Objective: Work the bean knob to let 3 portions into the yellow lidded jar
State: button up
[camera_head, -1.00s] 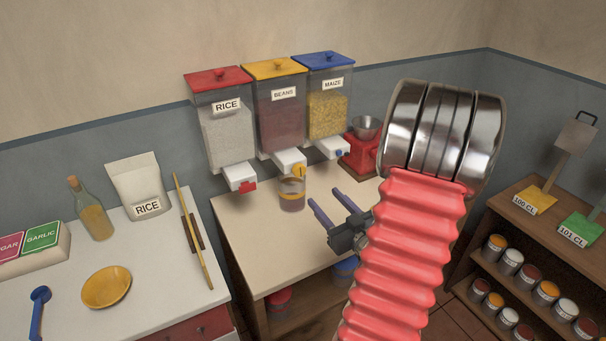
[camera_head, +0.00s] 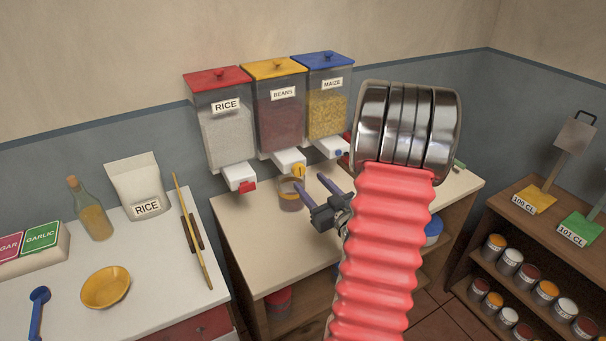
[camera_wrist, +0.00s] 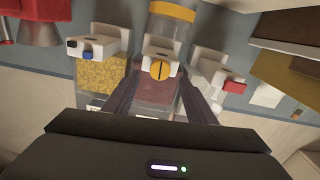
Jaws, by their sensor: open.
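The bean dispenser (camera_head: 281,112) has a yellow lid, a BEANS label and dark contents. Its white spout carries a round yellow knob (camera_head: 298,171); in the upside-down wrist view the knob (camera_wrist: 160,70) faces me, its dark slot upright. A clear jar (camera_wrist: 170,26) with a yellow end stands below the spout; it also shows in the head view (camera_head: 289,198), partly behind a finger. I cannot tell how much is in it. My gripper (camera_head: 310,182) is open and empty, in front of the spout. In the wrist view its fingers lie to either side below the knob.
The rice dispenser (camera_head: 224,128) with a red knob and the maize dispenser (camera_head: 329,110) with a blue knob flank the beans. A red grinder (camera_wrist: 38,25) stands beyond maize, mostly hidden by my arm in the head view. The counter front (camera_head: 262,250) is clear.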

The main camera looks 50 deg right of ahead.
aim_at(300, 172)
jog(key=shift+x, duration=3.15)
jog(key=shift+c, duration=0.4)
jog(key=c, duration=1)
jog(key=shift+o, duration=0.2)
jog(key=shift+m, duration=0.7)
jog(key=o, duration=1)
jog(key=shift+o, duration=0.2)
jog(key=shift+s+a, duration=0.1)
jog(key=shift+s, duration=0.1)
